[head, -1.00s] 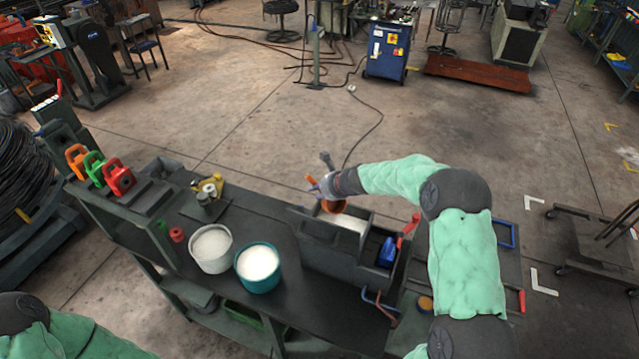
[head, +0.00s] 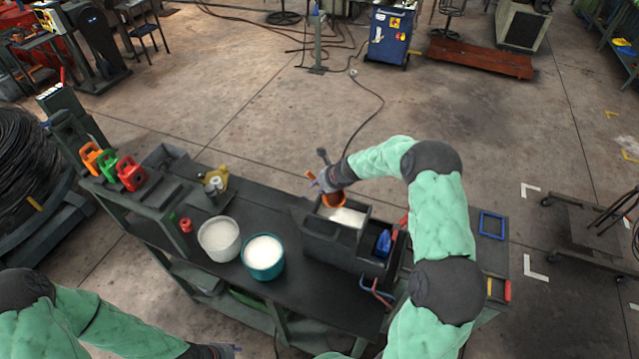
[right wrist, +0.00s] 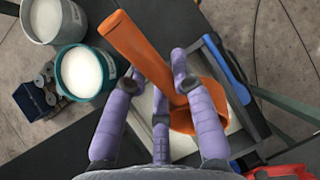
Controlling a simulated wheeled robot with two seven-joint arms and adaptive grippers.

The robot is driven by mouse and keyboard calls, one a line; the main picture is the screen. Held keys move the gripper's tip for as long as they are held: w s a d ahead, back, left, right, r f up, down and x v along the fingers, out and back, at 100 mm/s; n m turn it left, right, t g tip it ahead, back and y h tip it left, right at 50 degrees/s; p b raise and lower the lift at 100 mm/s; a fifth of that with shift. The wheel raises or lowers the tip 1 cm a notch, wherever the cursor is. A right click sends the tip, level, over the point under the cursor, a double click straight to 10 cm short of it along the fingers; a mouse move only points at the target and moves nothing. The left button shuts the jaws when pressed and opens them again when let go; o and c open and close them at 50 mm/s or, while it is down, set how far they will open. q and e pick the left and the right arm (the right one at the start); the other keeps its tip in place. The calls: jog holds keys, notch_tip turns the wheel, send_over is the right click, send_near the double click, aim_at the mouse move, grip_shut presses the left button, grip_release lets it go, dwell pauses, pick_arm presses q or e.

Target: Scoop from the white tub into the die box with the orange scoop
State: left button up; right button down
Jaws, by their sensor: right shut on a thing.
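The white tub (head: 219,238) stands on the dark bench, filled with white material; it also shows in the right wrist view (right wrist: 30,22). The die box (head: 325,245) is a dark box to its right with white material in one compartment. My right gripper (head: 326,184) is above that compartment, shut on the handle of the orange scoop (right wrist: 150,57). The scoop bowl (right wrist: 205,112) is over the die box; its visible inside looks orange, and whether it holds material is unclear. My left gripper (head: 232,350) is at the bottom edge, its fingers barely visible.
A teal tub (head: 263,262) of white material stands between the white tub and the die box. A blue object (head: 383,243) sits in the box's right compartment. Red, green and orange handled blocks (head: 131,174) stand at the left end.

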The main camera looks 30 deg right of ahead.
jog(key=shift+w+f+g, duration=0.15)
jog(key=shift+w+g, duration=0.1)
jog(key=shift+g, duration=0.05)
jog(key=shift+w+f+g+b, duration=0.25)
jog(key=shift+g+b, duration=0.35)
jog(key=shift+b, duration=0.1)
jog(key=shift+w+r+g+p, duration=0.2)
jog(key=shift+r+g+p, duration=0.1)
jog(key=shift+g+p, duration=0.3)
jog(key=shift+w+g, duration=0.2)
jog(key=shift+g, duration=1)
